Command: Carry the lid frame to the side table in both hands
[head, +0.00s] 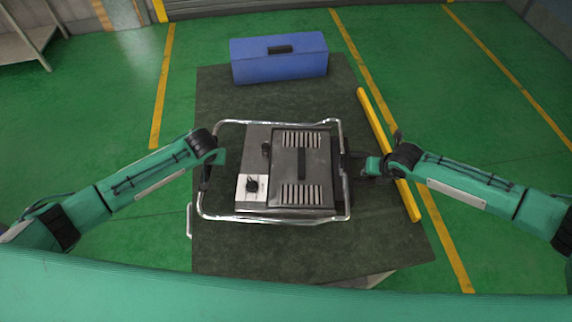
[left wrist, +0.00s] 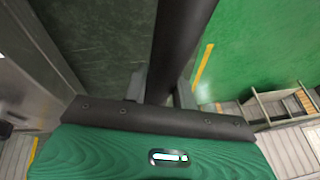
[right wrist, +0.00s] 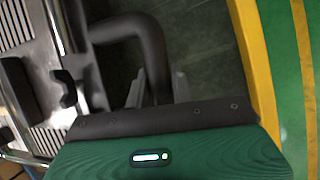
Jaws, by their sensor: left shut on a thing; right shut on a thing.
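The lid frame (head: 275,219), a silver tube loop with dark side handles, surrounds a dark grey heating unit (head: 302,170) with vents and a knob panel in the head view. My left gripper (head: 207,178) is at the frame's left side, shut on a dark bar (left wrist: 180,45) that runs between its fingers in the left wrist view. My right gripper (head: 358,166) is at the right side, shut on a curved dark handle (right wrist: 150,45). I cannot tell whether the frame is lifted. Which piece is the side table is unclear.
The dark-topped table (head: 300,258) lies under the unit. A blue toolbox (head: 279,60) stands at its far end, and a yellow bar (head: 388,155) lies along the right side. A grey shelf (head: 28,42) stands at far left. Green floor is open on both sides.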

